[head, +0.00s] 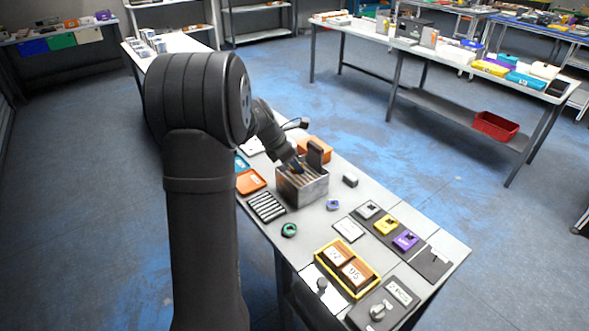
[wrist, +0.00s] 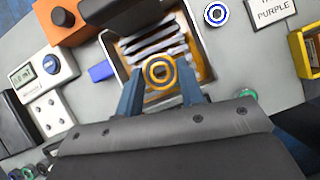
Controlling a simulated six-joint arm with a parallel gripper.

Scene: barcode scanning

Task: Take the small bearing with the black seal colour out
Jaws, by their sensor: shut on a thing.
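My gripper (wrist: 160,88) has its two blue fingers on either side of a ring-shaped bearing (wrist: 160,71) with a yellow-orange ring and a dark grey centre. It is shut on this bearing, over the slotted metal box (head: 314,193). In the wrist view the box's rim (wrist: 203,44) surrounds grey slats and an orange-brown floor. Whether the bearing is clear of the slots I cannot tell. In the head view my gripper (head: 295,168) is at the box's top and hides the bearing. I cannot make out a black seal on any bearing.
A blue-ringed bearing (head: 333,204) and a green one (head: 289,230) lie on the table near the box. A striped rack (head: 267,207), an orange tray (head: 250,181) and a yellow crate (head: 322,252) stand around. Some bare table lies right of the box.

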